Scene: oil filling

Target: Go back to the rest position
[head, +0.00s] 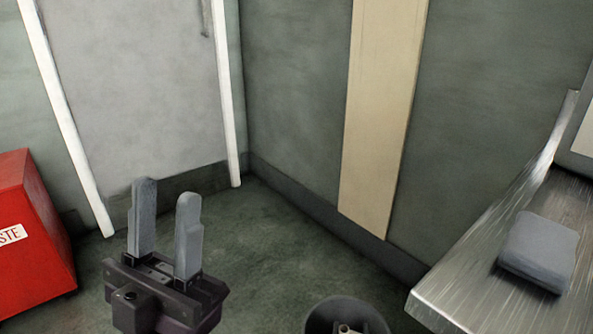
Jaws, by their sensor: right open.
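My left gripper (167,205) is at the lower left of the head view, with its two grey fingers pointing up. The fingers stand apart and nothing shows between them. It is over the green floor, to the right of the red bin and clear of it. My right gripper does not show.
A red bin (28,240) with a white label stands at the left edge. A metal table (462,292) at the right carries a grey block (539,252). A dark round shape (318,318), unclear, is cut off at the bottom. Floor between is open.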

